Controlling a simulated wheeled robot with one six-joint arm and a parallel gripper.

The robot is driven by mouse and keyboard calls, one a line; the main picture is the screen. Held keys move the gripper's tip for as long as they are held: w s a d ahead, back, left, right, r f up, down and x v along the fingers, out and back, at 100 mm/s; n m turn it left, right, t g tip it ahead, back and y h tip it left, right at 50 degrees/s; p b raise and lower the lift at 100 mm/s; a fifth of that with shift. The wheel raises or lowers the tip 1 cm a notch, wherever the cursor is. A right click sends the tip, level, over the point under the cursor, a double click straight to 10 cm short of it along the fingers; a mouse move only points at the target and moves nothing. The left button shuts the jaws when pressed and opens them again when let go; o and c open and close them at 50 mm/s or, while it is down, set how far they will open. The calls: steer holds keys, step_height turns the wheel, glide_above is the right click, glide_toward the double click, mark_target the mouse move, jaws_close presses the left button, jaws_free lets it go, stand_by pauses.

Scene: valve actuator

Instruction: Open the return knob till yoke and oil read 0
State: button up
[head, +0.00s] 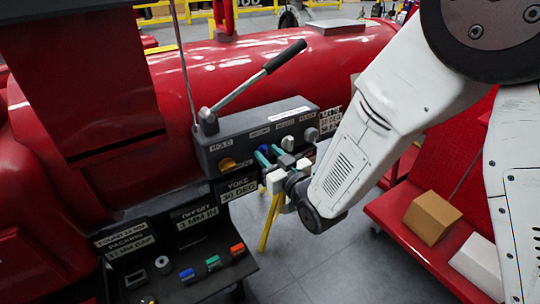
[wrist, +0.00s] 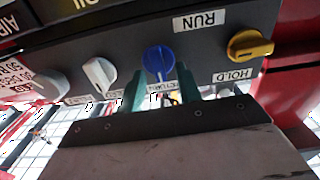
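The return knob is the blue knob (head: 264,149) on the dark grey control panel (head: 232,139); the wrist view shows it (wrist: 158,60) above an upside-down RETURN label. My gripper (head: 268,157) is at the panel front with its teal fingers apart. In the wrist view the fingers (wrist: 161,85) stand on either side of the blue knob, with narrow gaps; I cannot tell if either touches it. The yoke plate (head: 239,190) below the panel reads 30 DEG. An OIL label (wrist: 97,4) is cut off at the wrist view's top edge; its value is not readable.
A yellow HOLD knob (head: 228,163), a white knob (head: 287,143) and a grey knob (head: 311,134) share the panel. A long lever (head: 257,77) rises above it. A tool tray (head: 180,280) is below left. A red cart (head: 400,222) with boxes stands right.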

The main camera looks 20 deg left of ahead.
jaws_close()
